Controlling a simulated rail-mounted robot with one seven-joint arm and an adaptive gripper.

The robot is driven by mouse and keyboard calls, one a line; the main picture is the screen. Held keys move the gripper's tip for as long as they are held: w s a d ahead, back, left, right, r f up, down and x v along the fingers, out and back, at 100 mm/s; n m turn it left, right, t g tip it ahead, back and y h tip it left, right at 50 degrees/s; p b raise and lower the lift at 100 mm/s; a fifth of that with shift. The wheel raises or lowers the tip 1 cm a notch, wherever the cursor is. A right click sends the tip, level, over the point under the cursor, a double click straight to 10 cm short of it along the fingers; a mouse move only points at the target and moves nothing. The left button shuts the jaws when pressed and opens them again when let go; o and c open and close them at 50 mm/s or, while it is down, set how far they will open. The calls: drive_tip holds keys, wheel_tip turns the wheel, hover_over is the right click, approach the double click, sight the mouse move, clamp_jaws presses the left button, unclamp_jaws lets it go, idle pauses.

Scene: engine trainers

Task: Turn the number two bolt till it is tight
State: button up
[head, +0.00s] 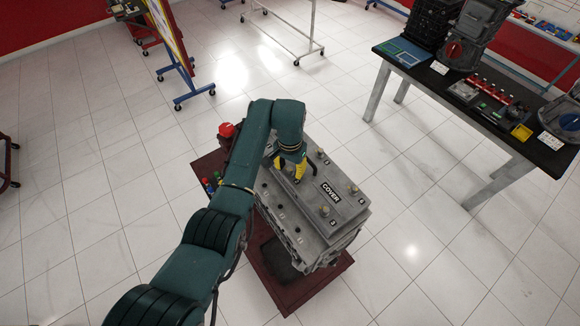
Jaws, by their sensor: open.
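The grey engine (318,222) stands on a dark red stand, with a flat cover (345,203) marked "COVER" on top. Bolts show on the cover: one at its far edge (320,153), one at its right corner (353,187) and one at its near edge (324,210). Small number marks lie beside them, too small to read surely, so I cannot tell which is number two. My gripper (297,175), with yellow and black fingers, is open and points down over the cover's left part. My wrist hides part of the cover there. Contact with a bolt cannot be made out.
The dark red stand (284,296) holds a red-topped item (227,130) and small coloured bottles (210,185) left of the engine. A black-topped table (425,76) with parts and tools stands at the right. Tiled floor between table and engine is clear.

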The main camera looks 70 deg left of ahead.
clamp_jaws()
